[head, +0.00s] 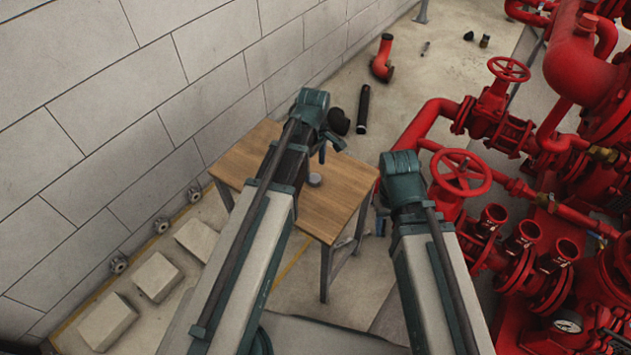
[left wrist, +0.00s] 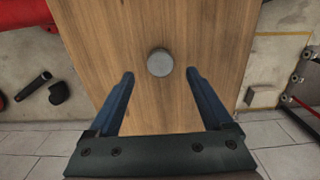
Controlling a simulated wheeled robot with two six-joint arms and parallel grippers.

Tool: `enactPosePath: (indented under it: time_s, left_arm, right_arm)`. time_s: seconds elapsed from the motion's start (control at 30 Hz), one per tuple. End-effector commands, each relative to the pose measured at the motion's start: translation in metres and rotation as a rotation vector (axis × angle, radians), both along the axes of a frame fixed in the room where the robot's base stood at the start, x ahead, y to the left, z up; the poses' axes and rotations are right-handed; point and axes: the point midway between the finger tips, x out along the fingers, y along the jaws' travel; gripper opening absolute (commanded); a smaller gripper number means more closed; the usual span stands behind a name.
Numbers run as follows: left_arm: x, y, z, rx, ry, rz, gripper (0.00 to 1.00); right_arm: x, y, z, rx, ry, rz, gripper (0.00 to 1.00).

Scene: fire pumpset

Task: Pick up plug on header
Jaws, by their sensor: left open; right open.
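A small grey round piece (head: 314,180), which may be the plug, stands on the wooden table (head: 235,165). In the left wrist view the grey piece (left wrist: 160,63) shows from above, near the middle of the picture. My left gripper (head: 322,152) is over the table, mostly hidden by its own arm in the head view. In the left wrist view its two blue fingers (left wrist: 159,74) are apart, with the grey piece between and just ahead of their tips, and nothing held. My right gripper (head: 381,222) is largely hidden behind its arm, beside the table's right edge.
Red pipes and valves with handwheels (head: 462,172) fill the right side. A block wall (head: 110,110) runs along the left. A red elbow pipe (head: 382,60) and a black cylinder (head: 363,108) lie on the floor beyond the table. Pale blocks (head: 157,277) sit by the wall.

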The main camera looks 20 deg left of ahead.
Motion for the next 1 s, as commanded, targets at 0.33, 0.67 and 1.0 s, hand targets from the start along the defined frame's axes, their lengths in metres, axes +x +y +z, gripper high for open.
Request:
enactPosePath:
  time_s: [0.33, 0.67, 1.0]
  left_arm:
    - [-0.001, -0.001, -0.044, 0.0, 0.0, 0.0, 0.84]
    - [-0.001, -0.001, -0.043, 0.0, 0.0, 0.0, 0.75]
    - [-0.001, -0.001, -0.043, 0.0, 0.0, 0.0, 0.14]
  right_arm:
    - [0.0, 0.0, -0.044, 0.0, 0.0, 0.0, 0.5]
    - [0.0, 0.0, -0.043, 0.0, 0.0, 0.0, 0.5]
    - [0.0, 0.0, -0.043, 0.0, 0.0, 0.0, 0.5]
